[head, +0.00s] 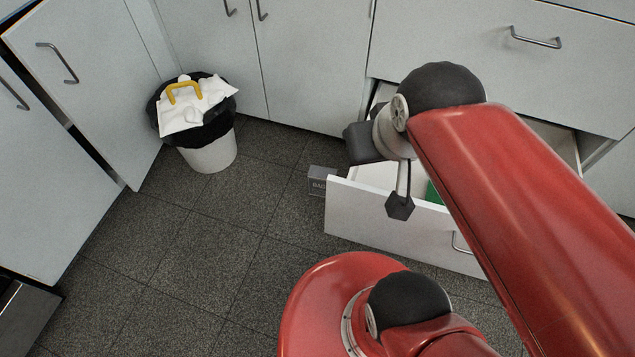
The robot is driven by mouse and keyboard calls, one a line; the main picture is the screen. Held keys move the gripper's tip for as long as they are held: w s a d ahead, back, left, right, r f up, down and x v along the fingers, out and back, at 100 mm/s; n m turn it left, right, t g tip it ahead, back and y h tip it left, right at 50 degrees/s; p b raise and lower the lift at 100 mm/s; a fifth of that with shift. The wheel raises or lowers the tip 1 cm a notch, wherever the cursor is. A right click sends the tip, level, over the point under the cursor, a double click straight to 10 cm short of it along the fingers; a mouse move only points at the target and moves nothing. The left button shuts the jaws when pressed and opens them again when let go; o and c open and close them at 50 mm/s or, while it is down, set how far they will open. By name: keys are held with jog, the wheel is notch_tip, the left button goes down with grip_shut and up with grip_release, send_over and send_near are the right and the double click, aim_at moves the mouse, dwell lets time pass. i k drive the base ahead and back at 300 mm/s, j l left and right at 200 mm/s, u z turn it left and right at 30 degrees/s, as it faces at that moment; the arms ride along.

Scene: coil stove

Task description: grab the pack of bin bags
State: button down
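A small dark grey box (318,182) with pale lettering that begins "BAG" appears to be the pack of bin bags. It seems to be on the floor beside the left end of the open drawer (385,220), and the drawer front hides part of it. My gripper (381,175) is over the drawer's left end, to the right of the box and apart from it in the picture. Its two dark fingertips are spread wide, with nothing visible held between them.
A white bin (211,155) with a black liner and white waste piled on top stands at the left. A green item (433,194) is in the drawer, mostly hidden by my arm. A cabinet door (90,90) stands open.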

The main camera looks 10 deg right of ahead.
aim_at(316, 176)
jog(key=i+j+z, duration=0.15)
jog(key=z, duration=0.35)
jog(key=i+j+z, duration=0.1)
jog(key=j+z, duration=0.15)
jog(key=z, duration=0.2)
jog(key=j+z, duration=0.25)
jog(key=z, duration=0.25)
jog(key=i+j, duration=0.05)
